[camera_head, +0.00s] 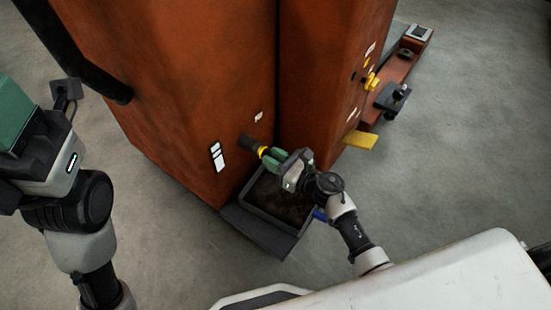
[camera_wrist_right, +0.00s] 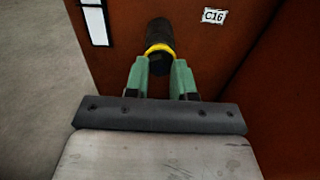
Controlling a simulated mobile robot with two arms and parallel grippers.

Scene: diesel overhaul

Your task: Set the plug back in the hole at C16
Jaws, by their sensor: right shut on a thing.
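The C16 label (camera_wrist_right: 213,16) is on the orange engine wall, and a small white label also shows in the head view (camera_head: 258,116). Left of and below it, a dark round piece (camera_wrist_right: 160,32) stands out from the wall, also in the head view (camera_head: 247,142). A yellow ring (camera_wrist_right: 159,48) sits at its near end. My right gripper (camera_wrist_right: 160,68) has its green fingers closed on the dark plug (camera_wrist_right: 160,64) at the yellow ring. How deep the plug sits in the hole is hidden. My left gripper (camera_head: 14,115) shows only in part at the left edge.
A dark tray (camera_head: 268,236) stands on the floor below my right gripper, against the engine. Yellow fittings (camera_head: 369,79) and a yellow block (camera_head: 360,141) are on the right side. A white striped mark (camera_head: 217,157) is on the wall.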

